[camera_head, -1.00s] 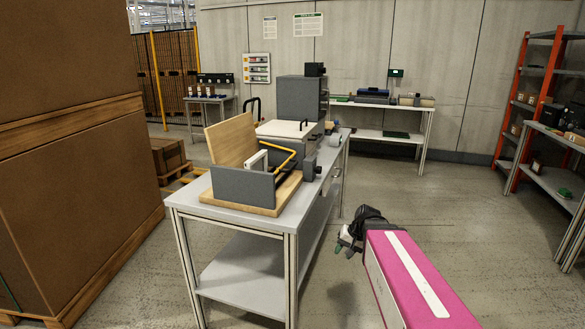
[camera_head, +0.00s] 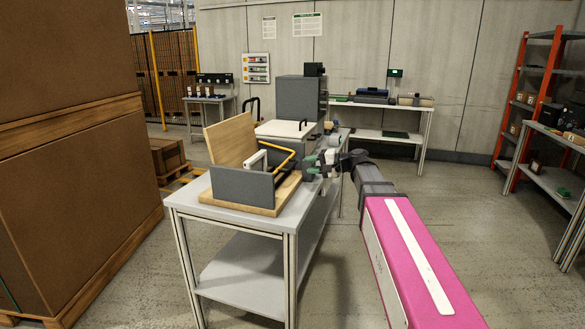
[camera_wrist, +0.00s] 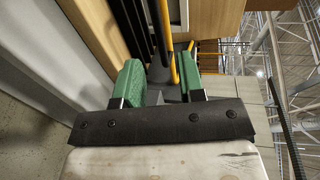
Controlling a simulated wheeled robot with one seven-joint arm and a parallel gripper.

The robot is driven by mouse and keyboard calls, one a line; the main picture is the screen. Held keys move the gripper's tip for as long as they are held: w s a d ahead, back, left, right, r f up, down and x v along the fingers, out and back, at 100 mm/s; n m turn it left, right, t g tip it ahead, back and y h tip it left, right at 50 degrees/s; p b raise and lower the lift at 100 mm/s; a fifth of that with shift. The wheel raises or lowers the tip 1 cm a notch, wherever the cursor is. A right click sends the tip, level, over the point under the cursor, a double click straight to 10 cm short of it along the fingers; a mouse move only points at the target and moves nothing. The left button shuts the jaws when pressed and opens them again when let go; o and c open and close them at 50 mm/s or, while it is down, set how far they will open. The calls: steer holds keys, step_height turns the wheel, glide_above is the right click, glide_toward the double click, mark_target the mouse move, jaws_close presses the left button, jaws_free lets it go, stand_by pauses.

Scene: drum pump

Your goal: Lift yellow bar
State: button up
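The yellow bar (camera_head: 285,159) is a thin bent rod on the drum pump unit, above its grey box (camera_head: 240,187) and beside a white cylinder (camera_head: 257,159). In the wrist view the yellow bar (camera_wrist: 173,68) shows beyond the fingers, near the middle top. My gripper (camera_head: 312,165) is just right of the unit, at about the height of the box, apart from the bar. In the wrist view its green fingers (camera_wrist: 161,84) stand apart with a gap between them and nothing held. The bar's lower end is partly hidden.
The unit sits on a wooden base on a grey table (camera_head: 183,199). A wooden panel (camera_head: 231,141) stands upright behind the bar. Grey machine boxes (camera_head: 299,98) stand further back. Large cardboard boxes (camera_head: 75,180) are at left.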

mark_target(293, 165)
steer(key=x, duration=0.7)
steer(key=shift+w+a, duration=0.1)
steer(key=shift+a, duration=0.3)
jaws_close()
